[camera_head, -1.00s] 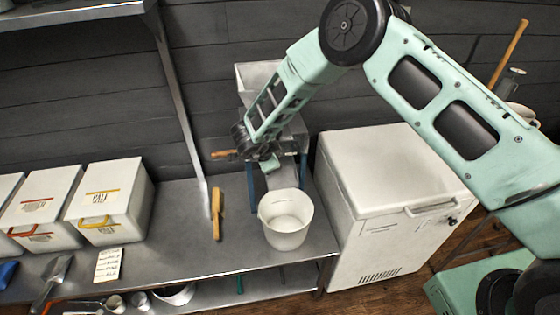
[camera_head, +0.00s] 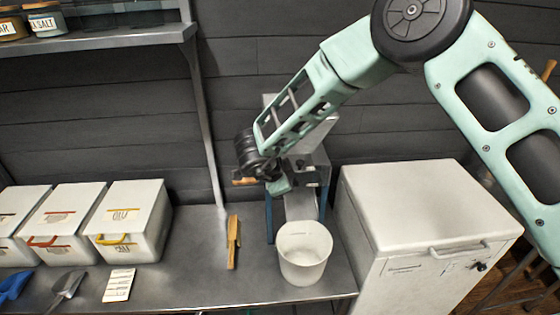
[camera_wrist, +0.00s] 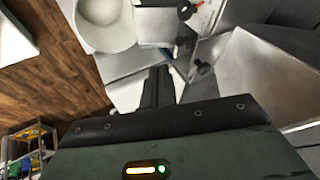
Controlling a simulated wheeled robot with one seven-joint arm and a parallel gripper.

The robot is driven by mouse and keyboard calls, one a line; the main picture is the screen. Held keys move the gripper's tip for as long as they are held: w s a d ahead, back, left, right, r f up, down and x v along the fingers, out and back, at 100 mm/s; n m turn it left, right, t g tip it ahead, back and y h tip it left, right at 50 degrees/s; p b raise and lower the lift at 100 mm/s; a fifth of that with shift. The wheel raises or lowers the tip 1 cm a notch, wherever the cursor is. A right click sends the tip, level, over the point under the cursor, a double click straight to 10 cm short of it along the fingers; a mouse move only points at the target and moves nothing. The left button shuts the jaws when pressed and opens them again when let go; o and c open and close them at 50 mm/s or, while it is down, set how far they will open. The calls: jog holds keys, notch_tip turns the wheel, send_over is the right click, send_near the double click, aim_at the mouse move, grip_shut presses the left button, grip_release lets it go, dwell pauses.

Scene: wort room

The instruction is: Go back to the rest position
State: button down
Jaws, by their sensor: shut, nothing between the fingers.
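My gripper (camera_head: 278,186) is in front of the grain mill (camera_head: 312,165) at the back of the steel bench, above and to the left of the white bucket (camera_head: 303,252). In the wrist view the fingers (camera_wrist: 158,88) are together with nothing between them. The white bucket stands upright on the bench below the mill's chute and also shows at the top left of the wrist view (camera_wrist: 105,22). My arm hides part of the mill.
A wooden brush (camera_head: 233,242) lies left of the bucket. Several lidded white bins (camera_head: 130,218), a scoop (camera_head: 68,285) and a paper card (camera_head: 118,285) are at the left. A white chest (camera_head: 420,215) stands right of the bench. A shelf (camera_head: 110,42) hangs upper left.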

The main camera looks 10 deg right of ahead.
jog(key=s+a+r+n+t+y, duration=0.3)
jog(key=a+r+n+y, duration=0.45)
jog(key=r, duration=0.25)
jog(key=s+a+r+n+g+y+b, duration=0.1)
jog(key=s+a+r+n+g+y, duration=0.25)
jog(key=s+n, duration=0.4)
jog(key=s+d+n+g+h, duration=0.2)
jog(key=s+d+n+h, duration=0.1)
jog(key=s+d, duration=0.6)
jog(key=s+d+n+g+h+b, duration=0.1)
jog(key=s+d+n+g+h, duration=0.2)
jog(key=s+d, duration=0.6)
jog(key=s+n, duration=0.2)
jog(key=s, duration=0.4)
jog(key=shift+s+d+f+n, duration=0.25)
jog(key=shift+s+f+n, duration=0.1)
jog(key=shift+s+n, duration=0.05)
